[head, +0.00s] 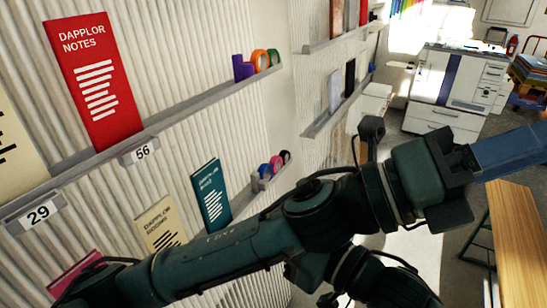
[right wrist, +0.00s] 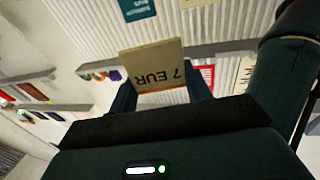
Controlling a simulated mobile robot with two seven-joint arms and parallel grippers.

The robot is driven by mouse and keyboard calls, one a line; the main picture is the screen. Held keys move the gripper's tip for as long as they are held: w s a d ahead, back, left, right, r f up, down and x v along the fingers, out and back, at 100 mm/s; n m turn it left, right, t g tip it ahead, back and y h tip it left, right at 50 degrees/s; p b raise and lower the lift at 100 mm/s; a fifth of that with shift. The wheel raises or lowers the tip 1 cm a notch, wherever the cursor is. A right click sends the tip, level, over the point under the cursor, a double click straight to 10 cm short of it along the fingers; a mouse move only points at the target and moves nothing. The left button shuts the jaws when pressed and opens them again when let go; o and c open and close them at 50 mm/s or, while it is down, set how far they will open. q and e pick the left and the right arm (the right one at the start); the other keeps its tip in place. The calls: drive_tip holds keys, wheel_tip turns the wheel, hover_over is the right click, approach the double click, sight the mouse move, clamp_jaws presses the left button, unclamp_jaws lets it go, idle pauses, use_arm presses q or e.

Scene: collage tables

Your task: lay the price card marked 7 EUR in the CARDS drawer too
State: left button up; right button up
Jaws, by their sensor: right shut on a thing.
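The price card marked 7 EUR (right wrist: 156,66) is a beige card with dark print, upside down in the right wrist view. My right gripper (right wrist: 161,88) is shut on it, with a dark blue finger on each side of its lower edge. The card is clear of the wall shelves behind it. No drawer marked CARDS can be read in either view.
A white machine (head: 450,85) stands far back; a wooden table (head: 520,235) is at right.

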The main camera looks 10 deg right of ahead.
use_arm(q)
drive_tip(key=s+d+f+m+g+y, duration=0.1)
drive_tip(key=s+d+f+m+y, duration=0.2)
drive_tip(key=d+f+m+y, duration=0.3)
drive_tip(key=w+a+f+t+y, duration=0.1)
drive_tip(key=w+f+t+y, duration=0.35)
drive_tip(key=w+y, duration=0.2)
drive_tip(key=w+a+n+t+y, duration=0.1)
drive_tip(key=w+a+n+y, duration=0.2)
drive_tip(key=a, duration=0.5)
drive_tip(key=w+a+r+n+t+y, duration=0.1)
drive_tip(key=w+a+y, duration=0.3)
drive_tip(key=a, duration=0.4)
drive_tip(key=w+a+n+t+y, duration=0.1)
drive_tip(key=w+a+n+y, duration=0.2)
drive_tip(key=a, duration=0.5)
drive_tip(key=shift+m, duration=0.5)
wheel_tip(320, 180, down, 12)
drive_tip(key=shift+w+d+r, duration=0.15)
drive_tip(key=shift+r, duration=0.05)
drive_tip(key=shift+c, duration=0.5)
clamp_jaws()
